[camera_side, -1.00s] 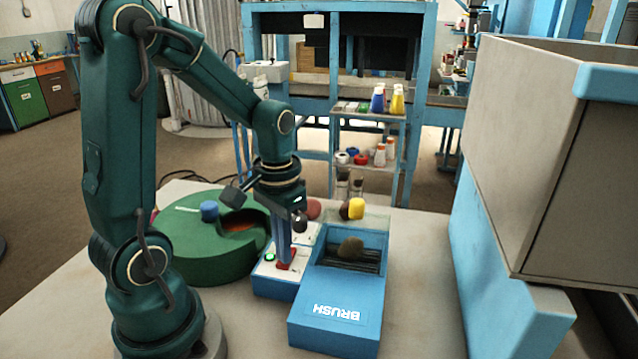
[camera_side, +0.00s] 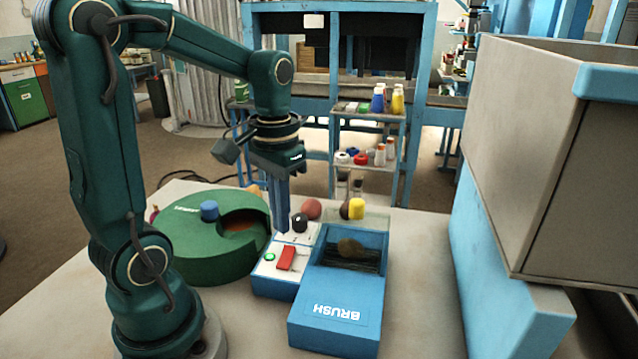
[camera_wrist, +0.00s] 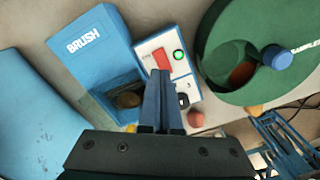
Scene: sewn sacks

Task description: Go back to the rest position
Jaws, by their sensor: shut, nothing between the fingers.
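My gripper (camera_side: 280,232) is shut and empty, pointing down above the small control box (camera_side: 267,284). Its blue fingers also show in the wrist view (camera_wrist: 160,78), in front of the box. The box has a red rocker switch (camera_side: 286,258), a green button (camera_side: 269,257) and a black knob (camera_side: 299,222). The fingertips look clear of the red switch in the side view. No marked rest position shows.
The blue BRUSH machine (camera_side: 335,312) stands right of the box, with a brown lump (camera_side: 350,248) in its opening. A green round sampler (camera_side: 190,262) with a blue knob (camera_side: 209,210) stands left. A yellow piece (camera_side: 356,208) and a reddish ball (camera_side: 311,208) lie behind. A large grey bin (camera_side: 520,150) rises at right.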

